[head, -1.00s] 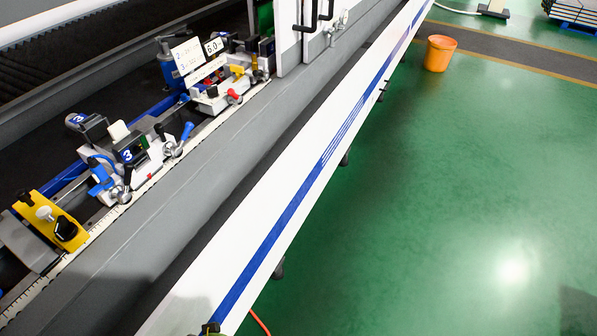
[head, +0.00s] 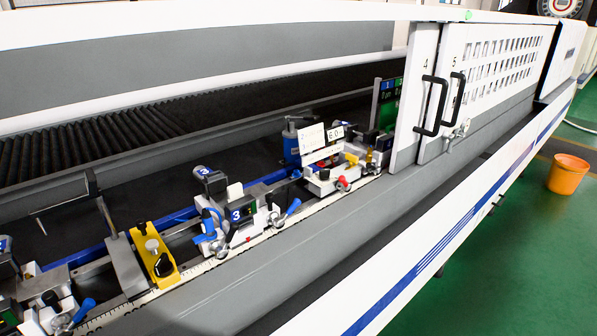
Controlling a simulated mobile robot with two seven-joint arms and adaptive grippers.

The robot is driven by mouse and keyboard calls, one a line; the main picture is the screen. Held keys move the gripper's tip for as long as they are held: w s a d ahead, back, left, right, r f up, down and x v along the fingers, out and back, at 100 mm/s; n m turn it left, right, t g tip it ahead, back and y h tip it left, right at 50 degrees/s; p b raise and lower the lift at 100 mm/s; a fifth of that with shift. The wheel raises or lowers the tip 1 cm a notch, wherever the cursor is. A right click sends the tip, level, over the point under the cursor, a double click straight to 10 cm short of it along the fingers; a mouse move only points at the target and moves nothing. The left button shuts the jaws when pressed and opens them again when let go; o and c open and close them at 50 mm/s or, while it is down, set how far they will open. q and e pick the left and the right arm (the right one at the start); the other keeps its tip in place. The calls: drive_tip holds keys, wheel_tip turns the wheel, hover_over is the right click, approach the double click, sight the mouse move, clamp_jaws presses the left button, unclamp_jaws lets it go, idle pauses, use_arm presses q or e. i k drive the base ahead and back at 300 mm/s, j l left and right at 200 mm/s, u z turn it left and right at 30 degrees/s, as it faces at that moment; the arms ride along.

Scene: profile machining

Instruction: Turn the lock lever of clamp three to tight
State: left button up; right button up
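Clamp three (head: 240,214) is a white and dark block with blue "3" labels, on the machine's rail near the middle of the head view. A blue-handled lever (head: 292,208) sticks up at a slant on its right side. Another blue part (head: 207,235) is on its left side. I cannot tell for sure which is the lock lever, nor whether it is tight. Neither of my grippers is in view.
A yellow stop block (head: 155,258) with a black knob sits left of clamp three. A clamp with a red lever (head: 343,183) sits to the right. Another blue-levered clamp (head: 70,315) is at lower left. White doors (head: 427,85) with black handles stand at right. An orange bucket (head: 567,174) is on the green floor.

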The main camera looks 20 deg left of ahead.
sight(218, 248)
drive_tip(key=u, duration=0.4)
drive_tip(key=i+j+u, duration=0.1)
drive_tip(key=u, duration=0.65)
drive_tip(key=i+j, duration=0.05)
